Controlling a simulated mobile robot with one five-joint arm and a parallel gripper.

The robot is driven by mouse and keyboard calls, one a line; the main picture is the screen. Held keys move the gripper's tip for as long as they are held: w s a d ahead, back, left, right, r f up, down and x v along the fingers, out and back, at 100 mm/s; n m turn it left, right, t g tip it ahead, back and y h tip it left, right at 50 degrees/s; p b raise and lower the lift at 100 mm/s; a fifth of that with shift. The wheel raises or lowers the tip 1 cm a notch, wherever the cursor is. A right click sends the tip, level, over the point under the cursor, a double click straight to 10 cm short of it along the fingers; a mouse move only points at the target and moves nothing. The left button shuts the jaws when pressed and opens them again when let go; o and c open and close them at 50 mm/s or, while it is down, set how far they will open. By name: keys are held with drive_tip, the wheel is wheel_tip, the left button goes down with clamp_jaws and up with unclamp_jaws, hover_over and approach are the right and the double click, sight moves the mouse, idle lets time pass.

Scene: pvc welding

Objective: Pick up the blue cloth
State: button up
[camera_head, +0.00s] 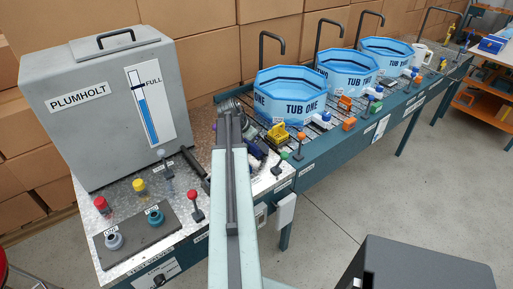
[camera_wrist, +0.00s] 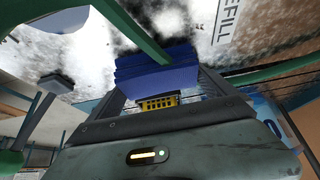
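The blue cloth (camera_wrist: 158,72) shows in the wrist view as a folded, layered blue stack. My gripper (camera_wrist: 158,88) has its two dark fingers wide apart, one at each side of the cloth. I cannot tell whether they press on it. In the head view my arm reaches over the bench, and its end is partly hidden behind the arm links. The cloth cannot be made out clearly there.
The grey Plumholt tank (camera_head: 105,105) stands left of my arm. Blue Tub One (camera_head: 289,95) and more tubs stand along the bench to the right. A yellow part (camera_head: 278,133) and a red-topped lever (camera_head: 194,203) are close to the arm.

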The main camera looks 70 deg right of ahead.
drive_tip(key=c, duration=0.9)
wheel_tip(320, 180, up, 10)
drive_tip(key=p, duration=1)
drive_tip(key=shift+r, duration=0.1)
drive_tip(key=shift+c, duration=0.2)
